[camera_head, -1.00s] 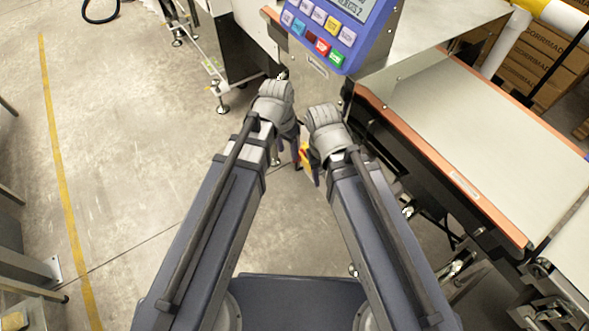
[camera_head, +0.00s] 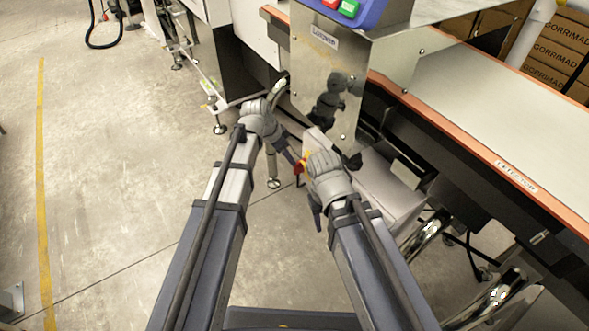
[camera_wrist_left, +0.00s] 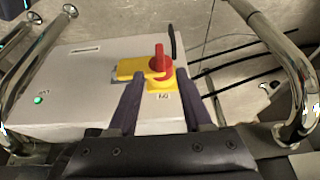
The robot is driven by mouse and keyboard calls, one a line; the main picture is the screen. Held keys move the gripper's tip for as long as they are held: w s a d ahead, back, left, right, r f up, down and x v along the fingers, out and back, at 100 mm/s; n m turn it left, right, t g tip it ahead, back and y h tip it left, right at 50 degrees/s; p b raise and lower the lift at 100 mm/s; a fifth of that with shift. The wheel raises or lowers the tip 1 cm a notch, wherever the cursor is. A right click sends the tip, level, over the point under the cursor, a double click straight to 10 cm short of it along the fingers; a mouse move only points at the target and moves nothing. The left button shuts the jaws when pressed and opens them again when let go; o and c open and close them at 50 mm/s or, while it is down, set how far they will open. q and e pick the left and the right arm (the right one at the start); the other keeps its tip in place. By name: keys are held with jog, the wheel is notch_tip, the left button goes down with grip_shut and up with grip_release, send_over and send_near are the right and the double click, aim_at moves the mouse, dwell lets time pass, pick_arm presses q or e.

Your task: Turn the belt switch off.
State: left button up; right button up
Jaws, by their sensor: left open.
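The belt switch is a red handle (camera_wrist_left: 159,57) on a yellow plate (camera_wrist_left: 165,84), mounted on a light grey box (camera_wrist_left: 70,98). The handle points away from my gripper in the left wrist view. A small label sits below it. My left gripper (camera_wrist_left: 161,80) is open, its two dark fingers either side of the yellow plate; I cannot tell if they touch it. In the head view the red and yellow switch (camera_head: 299,166) shows partly, beside my left gripper (camera_head: 291,152). My right gripper (camera_head: 316,208) hangs nearby, its jaws mostly hidden.
A green lamp (camera_wrist_left: 38,100) is on the box's left side. Bright metal tubes (camera_wrist_left: 290,75) flank the box. The steel machine housing (camera_head: 325,85) stands just ahead, the conveyor belt (camera_head: 500,105) to the right. The floor at left is open.

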aim_at(307, 172)
pick_arm(q)
jog(key=shift+b+x, duration=3.6)
jog(key=shift+x, duration=0.3)
jog(key=shift+s, duration=0.1)
grip_shut()
